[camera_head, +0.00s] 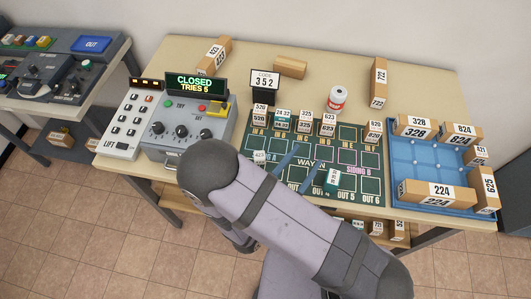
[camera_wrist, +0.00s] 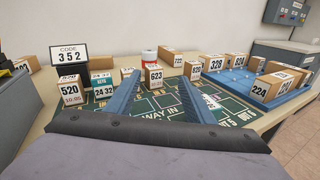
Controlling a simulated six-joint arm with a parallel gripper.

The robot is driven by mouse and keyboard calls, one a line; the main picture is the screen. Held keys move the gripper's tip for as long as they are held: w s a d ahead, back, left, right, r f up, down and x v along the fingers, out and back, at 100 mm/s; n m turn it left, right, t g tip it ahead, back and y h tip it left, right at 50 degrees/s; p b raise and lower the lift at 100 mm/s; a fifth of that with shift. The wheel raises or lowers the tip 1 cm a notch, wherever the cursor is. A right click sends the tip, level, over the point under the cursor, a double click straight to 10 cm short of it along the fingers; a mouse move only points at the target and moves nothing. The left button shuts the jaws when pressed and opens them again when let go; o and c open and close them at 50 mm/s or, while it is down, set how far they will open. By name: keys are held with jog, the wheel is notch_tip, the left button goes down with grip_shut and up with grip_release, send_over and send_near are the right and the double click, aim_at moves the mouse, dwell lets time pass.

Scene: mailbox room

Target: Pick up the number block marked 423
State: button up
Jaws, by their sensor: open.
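A wooden block (camera_head: 214,55) with a white label lies at the back left of the table; its turned label seems to read 423, though the first digit is unclear. A small block (camera_head: 481,155) at the right edge of the blue tray has a label starting with 42; its last digit is too small to read. My gripper (camera_head: 300,168) is open and empty over the green mat, its two blue fingers apart. In the wrist view my gripper (camera_wrist: 158,95) points across the mat, with the block 623 (camera_wrist: 154,77) beyond and between the fingers.
The green mat (camera_head: 345,158) holds several small numbered blocks in its back row. The blue tray (camera_head: 420,160) holds blocks 328, 824, 625 and 224. A code stand (camera_head: 265,80) reads 352. A can (camera_head: 337,98) and a block 722 (camera_head: 379,83) stand behind. A control box (camera_head: 185,125) stands left.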

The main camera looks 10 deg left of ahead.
aim_at(259, 160)
jog(key=a+f+n+y, duration=0.1)
jog(key=a+y, duration=0.1)
jog(key=s+a+n+t+y, duration=0.1)
jog(key=a+n+y, duration=0.1)
jog(key=s+a+f+n+t+y, duration=0.1)
jog(key=a+n+y, duration=0.1)
jog(key=a, duration=0.1)
jog(key=shift+s+f+p, duration=0.1)
jog(key=shift+f+p, duration=0.2)
jog(key=shift+f, duration=0.05)
jog(key=s+a+f+n+y, duration=0.1)
jog(key=y, duration=0.1)
jog(key=s+a+f+n+y, duration=0.1)
jog(key=a+f+n+y, duration=0.1)
jog(key=shift+s+a+n+y, duration=0.15)
jog(key=shift+s+n+y, duration=0.15)
jog(key=shift+y, duration=0.1)
jog(key=shift+s+a+f+n+g+y, duration=0.25)
jog(key=shift+s+f+n+g+y, duration=0.05)
jog(key=shift+y, duration=0.2)
jog(key=shift+x, duration=1.1)
jog(key=shift+w, duration=0.15)
jog(key=shift+x, duration=2.5)
jog(key=shift+d+r, duration=0.1)
jog(key=c, duration=1.1)
